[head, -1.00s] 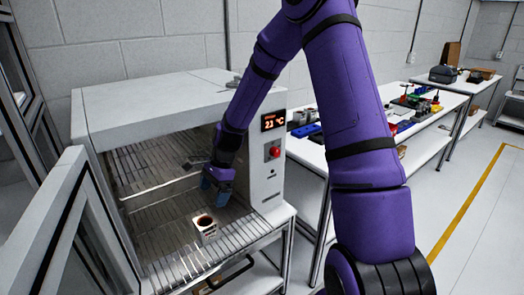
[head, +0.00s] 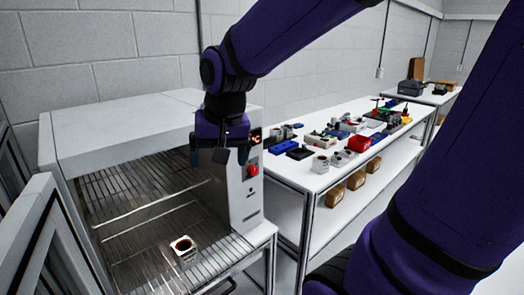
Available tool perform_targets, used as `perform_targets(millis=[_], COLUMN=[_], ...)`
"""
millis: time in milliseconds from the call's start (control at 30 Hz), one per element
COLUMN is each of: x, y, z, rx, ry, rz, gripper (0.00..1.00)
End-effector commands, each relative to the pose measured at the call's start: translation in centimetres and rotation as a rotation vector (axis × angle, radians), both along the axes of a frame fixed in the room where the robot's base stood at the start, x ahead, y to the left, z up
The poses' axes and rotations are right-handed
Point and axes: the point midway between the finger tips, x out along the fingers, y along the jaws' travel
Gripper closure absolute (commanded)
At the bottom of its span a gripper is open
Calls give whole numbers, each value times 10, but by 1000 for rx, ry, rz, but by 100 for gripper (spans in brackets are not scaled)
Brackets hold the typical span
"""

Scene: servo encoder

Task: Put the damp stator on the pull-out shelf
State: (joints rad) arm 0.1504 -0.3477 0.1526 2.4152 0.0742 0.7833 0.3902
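The stator (head: 184,250) is a small white block with a dark, copper-rimmed round opening on top. It stands upright on the wire pull-out shelf (head: 150,272) at the front of the open oven (head: 120,120). My gripper (head: 219,157) hangs in front of the oven's right side, above and to the right of the stator and apart from it. Its dark fingers point down and look spread, with nothing visible between them.
The oven door (head: 50,240) stands open at left. The oven's control panel (head: 252,190) is close behind my gripper. A white workbench (head: 290,175) at right holds blue and red trays and several small parts, with cardboard boxes (head: 356,180) on its lower shelf.

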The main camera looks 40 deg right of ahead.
Motion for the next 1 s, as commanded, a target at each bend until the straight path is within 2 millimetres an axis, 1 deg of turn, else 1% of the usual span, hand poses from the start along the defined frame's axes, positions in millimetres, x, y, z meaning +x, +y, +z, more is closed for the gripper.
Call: perform_targets(millis=[33,200,300,433,500,600,1000], x=[-14,-58,-82,-103,-110,-115,-116], y=[0,-3,-6,-9,-11,-12,-12], z=[10,31,39,44,45,45,45], rx=[-19,-82,-113,-140,-149,-157,-158], ry=[-26,-92,-124,-155,-165,-171,-171], rz=[44,200,279,357,381,401,405], gripper=[9,9,9,9,9,9,9])
